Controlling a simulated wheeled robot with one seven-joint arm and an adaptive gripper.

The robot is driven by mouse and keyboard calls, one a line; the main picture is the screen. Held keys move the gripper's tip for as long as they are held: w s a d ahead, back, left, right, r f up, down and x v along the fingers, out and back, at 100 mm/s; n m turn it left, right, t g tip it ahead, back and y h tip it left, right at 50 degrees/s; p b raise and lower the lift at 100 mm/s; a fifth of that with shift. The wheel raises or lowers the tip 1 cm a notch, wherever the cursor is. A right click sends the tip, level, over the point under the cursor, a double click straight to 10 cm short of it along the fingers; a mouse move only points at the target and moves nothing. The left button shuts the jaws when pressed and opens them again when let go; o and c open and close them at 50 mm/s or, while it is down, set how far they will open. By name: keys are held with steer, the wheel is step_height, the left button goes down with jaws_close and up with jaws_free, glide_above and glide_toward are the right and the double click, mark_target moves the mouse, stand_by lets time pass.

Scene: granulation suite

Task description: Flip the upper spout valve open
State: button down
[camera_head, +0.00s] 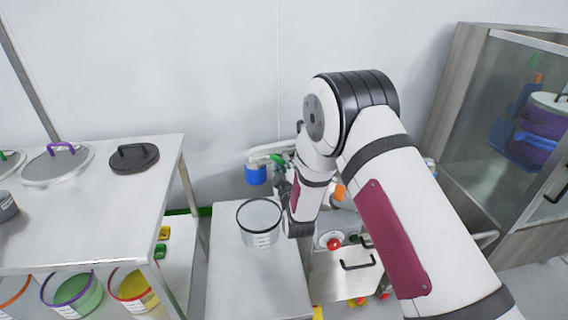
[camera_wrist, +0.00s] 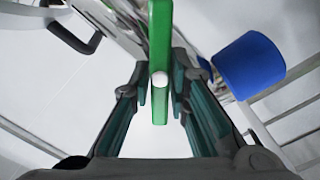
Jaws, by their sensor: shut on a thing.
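The spout valve has a green lever (camera_wrist: 161,50), which runs down the middle of the wrist view between my two fingers. A small green part shows in the head view (camera_head: 277,159) at the pale spout pipe (camera_head: 265,150). A blue cylindrical end (camera_head: 256,174) hangs below this pipe; a blue cylinder also shows right of the lever in the wrist view (camera_wrist: 249,66). My gripper (camera_wrist: 161,92) is shut on the green lever. In the head view my arm hides most of the machine behind it, and I cannot tell the valve's exact angle.
A clear round container (camera_head: 260,224) stands on a white bench (camera_head: 236,276) below the spout. A left table (camera_head: 110,222) holds lids, with coloured-rim bins beneath. A red button (camera_head: 333,244) sits right of the bench. A glass-fronted cabinet (camera_head: 487,110) stands at right.

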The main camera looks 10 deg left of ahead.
steer(key=n, duration=0.4)
steer(key=shift+a+f+n, duration=0.15)
steer(key=shift+f+n, duration=0.05)
steer(key=shift+n, duration=0.1)
steer(key=shift+f+n, duration=0.1)
steer(key=shift+n, duration=1.6)
steer(key=c, duration=1.6)
jaws_free()
steer(key=v, duration=1.2)
